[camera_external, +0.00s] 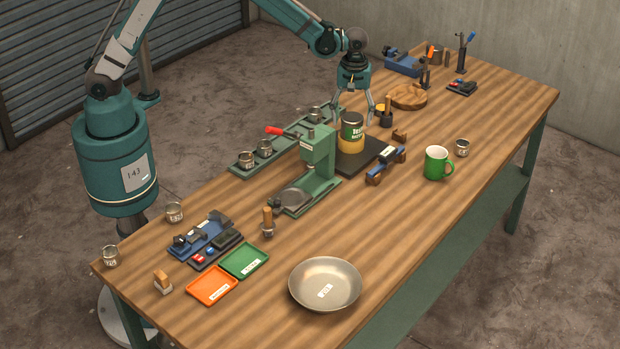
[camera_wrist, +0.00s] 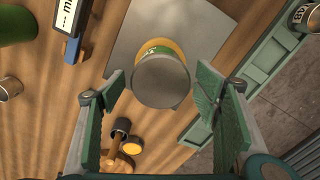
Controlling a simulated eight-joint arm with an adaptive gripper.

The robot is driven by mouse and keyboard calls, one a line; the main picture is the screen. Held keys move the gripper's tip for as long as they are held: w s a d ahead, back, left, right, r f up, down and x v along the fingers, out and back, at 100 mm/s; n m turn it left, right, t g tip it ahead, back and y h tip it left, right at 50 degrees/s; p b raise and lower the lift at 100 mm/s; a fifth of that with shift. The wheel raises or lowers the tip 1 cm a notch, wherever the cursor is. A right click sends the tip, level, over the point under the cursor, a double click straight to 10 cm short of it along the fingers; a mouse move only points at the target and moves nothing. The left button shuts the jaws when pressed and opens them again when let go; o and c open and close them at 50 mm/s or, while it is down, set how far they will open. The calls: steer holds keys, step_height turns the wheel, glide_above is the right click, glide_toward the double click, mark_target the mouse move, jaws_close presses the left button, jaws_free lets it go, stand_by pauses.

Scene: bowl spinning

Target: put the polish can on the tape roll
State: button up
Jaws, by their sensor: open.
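The polish can (camera_external: 352,126), with a dark green label and grey lid, stands upright on a yellow round thing that appears to be the tape roll (camera_external: 350,145), on a dark plate. In the wrist view the can's grey lid (camera_wrist: 161,80) hides most of the yellow roll (camera_wrist: 168,44); only its far edge shows. My gripper (camera_external: 353,118) is open above the can, with its fingers apart on either side of the can's upper part. In the wrist view the open gripper (camera_wrist: 162,82) shows gaps beside the lid.
A green press (camera_external: 320,155) stands close to the left of the plate, with a rail of small tins behind. A blue-and-wood tool (camera_external: 385,163) lies to the right. A green mug (camera_external: 437,163) and metal bowl (camera_external: 325,284) stand farther away.

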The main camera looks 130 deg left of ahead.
step_height(320, 180, up, 11)
steer(key=shift+r, duration=0.2)
stand_by(0.4)
stand_by(0.5)
steer(key=shift+d, duration=0.1)
steer(key=s+d+r+m+t, duration=0.1)
steer(key=d+r+m, duration=0.35)
steer(key=d, duration=0.65)
steer(key=s+d+r+m+t+y, duration=0.1)
steer(key=s+d+r+m, duration=0.3)
steer(key=d, duration=0.7)
steer(key=w+d+r+m+t, duration=0.1)
steer(key=d+r+m, duration=0.2)
steer(key=d+r, duration=0.55)
steer(key=s+d+f+m+t, duration=0.2)
steer(key=s+d+m, duration=0.4)
steer(key=s+d, duration=0.3)
steer(key=s+d+f+m+t+h, duration=0.1)
steer(key=s+d+m, duration=0.5)
steer(key=d, duration=1.1)
steer(key=s+f+t, duration=0.1)
steer(key=s+f, duration=0.1)
steer(key=s, duration=0.2)
steer(key=shift+d, duration=0.15)
